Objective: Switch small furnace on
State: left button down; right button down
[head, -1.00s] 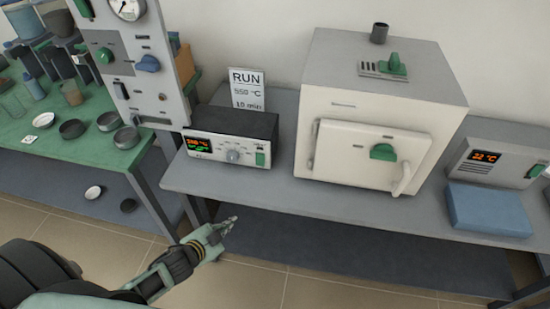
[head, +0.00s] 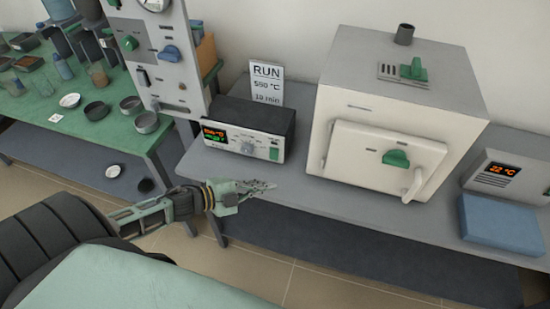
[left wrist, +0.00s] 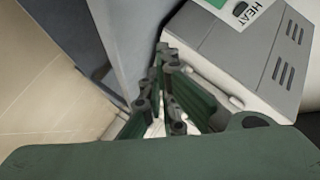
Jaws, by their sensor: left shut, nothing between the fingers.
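A white box furnace (head: 345,115) with a grey top and a closed door (head: 365,150) stands on the grey bench. My left gripper (head: 268,186) is shut and empty, just in front of the controller box (head: 250,120) and left of the furnace. In the left wrist view its fingers (left wrist: 165,100) are before a grey and white housing (left wrist: 235,60) with vents and a HEAT label. My right gripper is not in view.
The controller has a lit display, a dial and a green switch; a RUN card (head: 266,85) stands behind it. A blue block (head: 500,222) and a display unit (head: 500,172) are at right. A tall panel (head: 165,60) and green table with dishes are at left.

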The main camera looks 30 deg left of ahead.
aim_at(274, 154)
pick_arm(q)
jog(key=w+b, duration=0.1)
jog(key=w, duration=0.1)
jog(key=w+a+b, duration=0.1)
jog(key=w+b, duration=0.1)
jog(key=w+f+b, duration=0.1)
jog(key=w, duration=0.1)
jog(key=shift+w+a, duration=0.35)
jog(key=shift+w+a+b, duration=0.25)
jog(key=shift+w+b, duration=0.25)
jog(key=shift+w, duration=0.4)
dwell(0.6)
jog(key=shift+w+f, duration=0.1)
jog(key=shift+w, duration=0.3)
jog(key=shift+w+a, duration=0.15)
jog(key=shift+w, duration=0.15)
dwell(0.5)
dwell(0.4)
